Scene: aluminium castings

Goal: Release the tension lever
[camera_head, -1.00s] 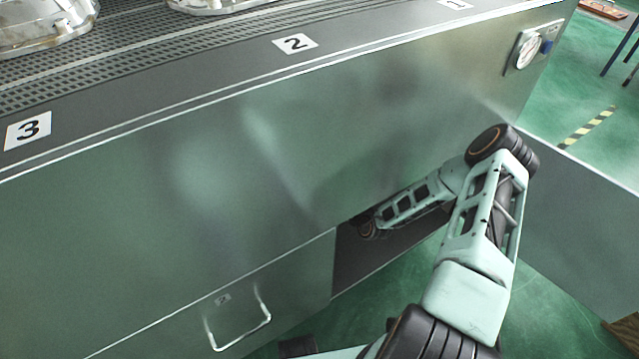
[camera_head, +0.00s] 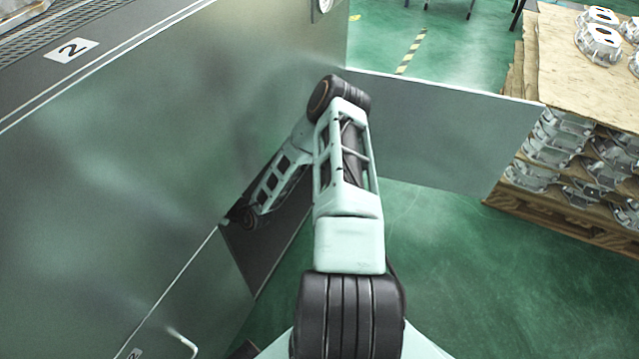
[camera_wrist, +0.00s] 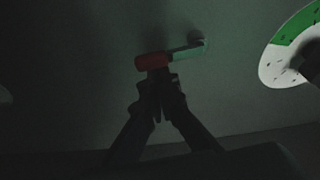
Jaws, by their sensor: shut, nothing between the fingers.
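The tension lever (camera_wrist: 185,53) shows in the dim wrist view. It has a red grip (camera_wrist: 151,61) at its left end and a pale green bar running right to a dark pivot. My gripper (camera_wrist: 158,74) is shut, with its fingertips right at the underside of the red grip. I cannot tell whether they touch it. Nothing shows between the fingers. In the head view the lever and my gripper are hidden, because my arm reaches into the open compartment (camera_head: 262,235) low in the metal cabinet.
A round gauge or dial (camera_wrist: 292,48) with green and white sectors is at the right of the wrist view. The cabinet door (camera_head: 440,135) stands open to the right of my arm. A pallet of castings (camera_head: 560,205) is beyond it. Green floor is clear between.

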